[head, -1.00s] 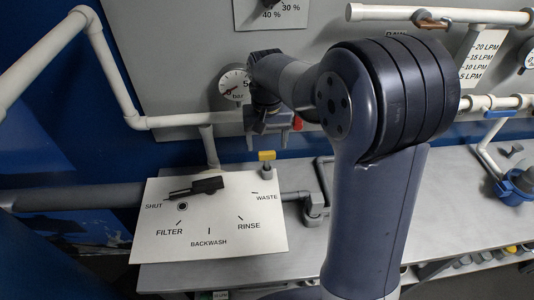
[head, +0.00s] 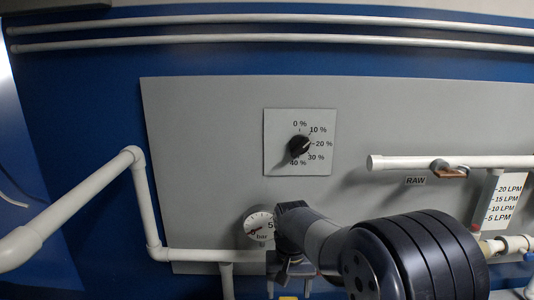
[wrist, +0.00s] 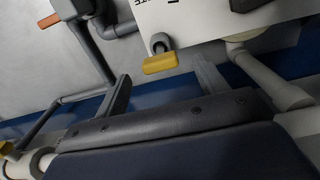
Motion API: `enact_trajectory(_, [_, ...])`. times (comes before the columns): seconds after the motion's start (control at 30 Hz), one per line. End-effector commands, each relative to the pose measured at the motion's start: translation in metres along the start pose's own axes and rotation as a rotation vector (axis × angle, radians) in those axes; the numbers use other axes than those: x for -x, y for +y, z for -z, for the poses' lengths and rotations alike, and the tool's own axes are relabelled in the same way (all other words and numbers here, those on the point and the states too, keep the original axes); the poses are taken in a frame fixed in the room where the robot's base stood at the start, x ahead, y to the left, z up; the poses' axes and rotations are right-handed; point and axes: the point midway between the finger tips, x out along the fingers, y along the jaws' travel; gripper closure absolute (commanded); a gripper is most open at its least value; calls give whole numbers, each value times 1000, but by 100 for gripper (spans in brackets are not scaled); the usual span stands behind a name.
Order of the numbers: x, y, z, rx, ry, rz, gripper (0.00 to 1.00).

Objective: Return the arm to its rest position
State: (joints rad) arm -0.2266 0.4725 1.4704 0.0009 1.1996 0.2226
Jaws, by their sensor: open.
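My gripper (head: 289,284) hangs at the bottom of the head view, below the pressure gauge, and its lower end is near the picture's edge. In the wrist view my gripper (wrist: 162,75) has its two fingers spread apart with nothing held between them. A yellow handle (wrist: 160,63) shows just beyond the gap between the fingers. Whether the fingers touch anything cannot be told. My arm runs from the lower right of the head view to the gripper.
A grey panel carries a black percentage dial (head: 299,146) pointing near 20 %, and a pressure gauge (head: 260,224) beside my arm. A white pipe (head: 450,161) runs at the right, with flow labels (head: 503,203) below. A white plate (wrist: 210,15) lies beyond the fingers.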

Motion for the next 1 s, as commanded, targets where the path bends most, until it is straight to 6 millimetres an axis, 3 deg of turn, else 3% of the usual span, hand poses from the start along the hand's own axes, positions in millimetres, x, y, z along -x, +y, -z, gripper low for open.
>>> enact_trajectory(0.2, [-41, 0, -1, 0, -4, -1, 31])
enact_trajectory(0.43, [-66, 0, -1, 0, -1, 0, 31])
enact_trajectory(1.0, [-59, 0, -1, -2, 6, 3, 31])
